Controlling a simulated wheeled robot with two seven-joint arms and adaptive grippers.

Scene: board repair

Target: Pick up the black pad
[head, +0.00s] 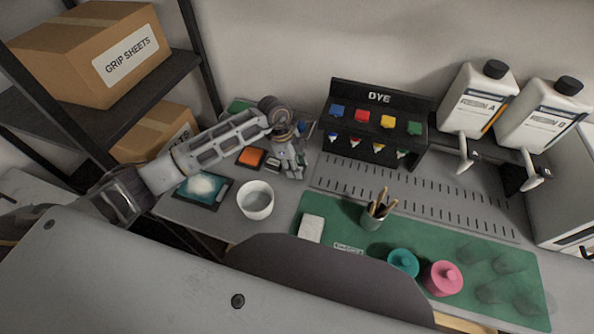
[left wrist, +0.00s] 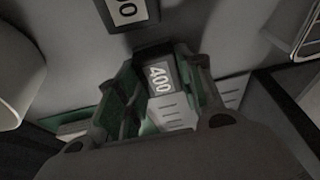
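My left gripper (head: 291,172) reaches down at the back of the bench, between the orange pad and the dye rack. In the left wrist view its two fingers (left wrist: 158,85) stand apart on either side of a dark pad with a grey label reading 400 (left wrist: 160,76). I cannot tell whether the fingers touch it. A second dark pad with a white label (left wrist: 127,12) is partly cut off at the top of that view. In the head view a small dark pad (head: 272,164) lies just left of the fingers. My right gripper is not in view.
An orange pad (head: 250,157), a white cup (head: 255,200) and a tray with white material (head: 203,188) lie to the left. The dye rack (head: 376,118) stands close on the right. The green mat (head: 440,238) holds a pencil cup (head: 376,215) and two lidded jars.

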